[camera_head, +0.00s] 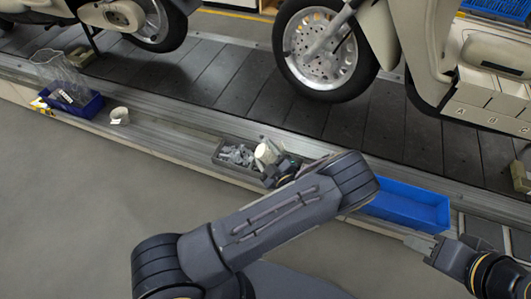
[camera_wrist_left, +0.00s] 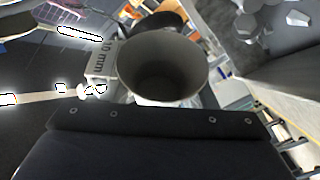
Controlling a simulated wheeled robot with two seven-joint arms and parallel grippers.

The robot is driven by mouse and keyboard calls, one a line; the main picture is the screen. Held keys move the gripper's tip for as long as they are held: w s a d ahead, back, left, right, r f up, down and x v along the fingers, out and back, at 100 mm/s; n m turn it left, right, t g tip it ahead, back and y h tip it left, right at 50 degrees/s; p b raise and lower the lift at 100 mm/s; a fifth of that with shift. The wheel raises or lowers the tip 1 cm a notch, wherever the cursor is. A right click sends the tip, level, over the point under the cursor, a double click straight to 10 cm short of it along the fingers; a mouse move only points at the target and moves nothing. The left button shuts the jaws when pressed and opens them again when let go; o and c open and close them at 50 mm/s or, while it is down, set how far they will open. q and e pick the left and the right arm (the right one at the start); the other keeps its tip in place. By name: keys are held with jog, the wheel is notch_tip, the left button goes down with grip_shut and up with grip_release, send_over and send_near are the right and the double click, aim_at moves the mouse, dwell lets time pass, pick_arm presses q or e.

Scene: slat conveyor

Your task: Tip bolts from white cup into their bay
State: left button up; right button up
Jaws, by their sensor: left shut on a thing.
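The white cup (camera_head: 265,153) is held by my left gripper (camera_head: 271,166) over the right part of a grey bolt tray (camera_head: 219,160). It looks slightly tilted. In the left wrist view the cup's mouth (camera_wrist_left: 163,62) faces the camera, and its inside looks plain grey with no bolts visible. Grey bolts (camera_head: 238,154) lie in the tray's left bay; some also show in the left wrist view (camera_wrist_left: 293,18). A label reading "10 mm" is beside the cup. My left arm hides the tray's right end. My right gripper (camera_head: 424,246) is at the lower right; its opening is unclear.
A second pale cup (camera_head: 119,115) stands on the ledge at the left. A blue bin (camera_head: 88,108) with a clear bag is further left. An empty-looking blue bin (camera_head: 405,205) lies right of my left arm. Scooters stand on the slat conveyor (camera_head: 215,78) behind.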

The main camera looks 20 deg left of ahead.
pick_arm(q)
jog(key=shift+r, duration=0.15)
notch_tip(320, 180, up, 7)
jog(key=p, duration=0.6)
dwell(0.3)
